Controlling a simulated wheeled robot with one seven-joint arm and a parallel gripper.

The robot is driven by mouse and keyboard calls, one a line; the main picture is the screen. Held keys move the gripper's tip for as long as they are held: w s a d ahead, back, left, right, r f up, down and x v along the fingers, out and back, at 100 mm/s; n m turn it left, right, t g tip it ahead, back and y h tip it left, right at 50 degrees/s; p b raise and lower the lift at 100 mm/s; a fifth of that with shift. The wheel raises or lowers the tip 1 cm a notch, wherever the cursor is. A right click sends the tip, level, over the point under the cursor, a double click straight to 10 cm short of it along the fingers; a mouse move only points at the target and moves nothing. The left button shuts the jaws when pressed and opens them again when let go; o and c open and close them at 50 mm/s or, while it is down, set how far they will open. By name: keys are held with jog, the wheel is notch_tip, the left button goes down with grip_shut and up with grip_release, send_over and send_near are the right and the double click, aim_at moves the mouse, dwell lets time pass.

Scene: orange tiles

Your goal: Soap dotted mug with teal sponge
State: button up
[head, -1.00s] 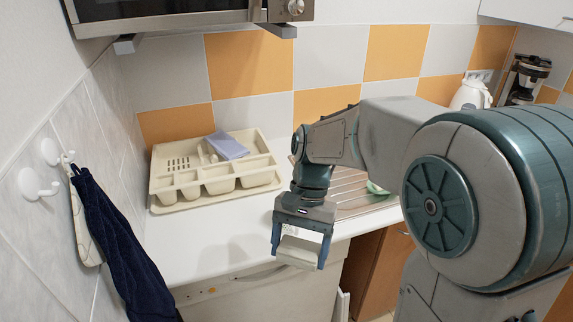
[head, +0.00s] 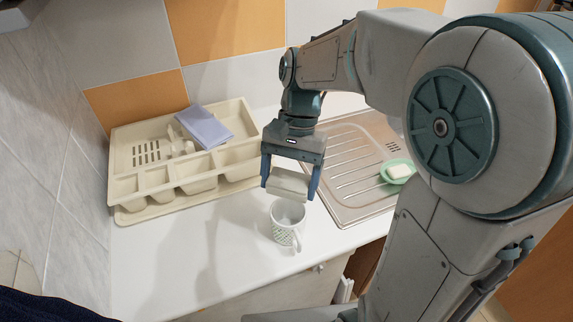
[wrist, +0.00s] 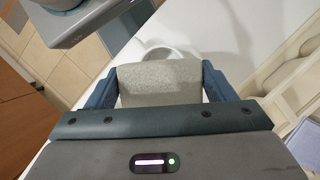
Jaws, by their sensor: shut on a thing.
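My gripper (head: 290,188) is shut on a pale grey-white block, the sponge (head: 287,183); no teal shows on it. The block spans between the two fingers and also fills the middle of the wrist view (wrist: 160,82). The white mug (head: 284,230) with a greenish dotted pattern stands upright on the counter, just below and in front of the gripper in the head view. In the wrist view the mug's rim (wrist: 168,53) shows behind the block, which hides most of it. The block appears above the mug; I cannot tell whether they touch.
A cream cutlery tray (head: 130,215) with a lilac cloth (head: 204,127) lies at the left. A steel sink drainer (head: 345,165) is at the right, with a green dish (head: 399,179) holding a white bar (head: 400,170). Counter left of the mug is clear.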

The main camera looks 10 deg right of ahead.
jog(key=shift+s+a+f+b, duration=0.1)
jog(key=shift+s+f+b, duration=0.1)
jog(key=shift+f+b, duration=0.35)
notch_tip(320, 180, down, 5)
jog(key=b, duration=0.3)
jog(key=shift+r+b, duration=0.2)
jog(key=shift+b, duration=0.2)
jog(key=shift+f+b, duration=0.3)
jog(key=shift+f, duration=0.25)
jog(key=shift+w, duration=0.1)
jog(key=shift+w, duration=0.3)
jog(key=shift+s, duration=0.15)
jog(key=shift+s+p, duration=0.3)
jog(key=shift+s, duration=0.35)
jog(key=shift+w, duration=0.15)
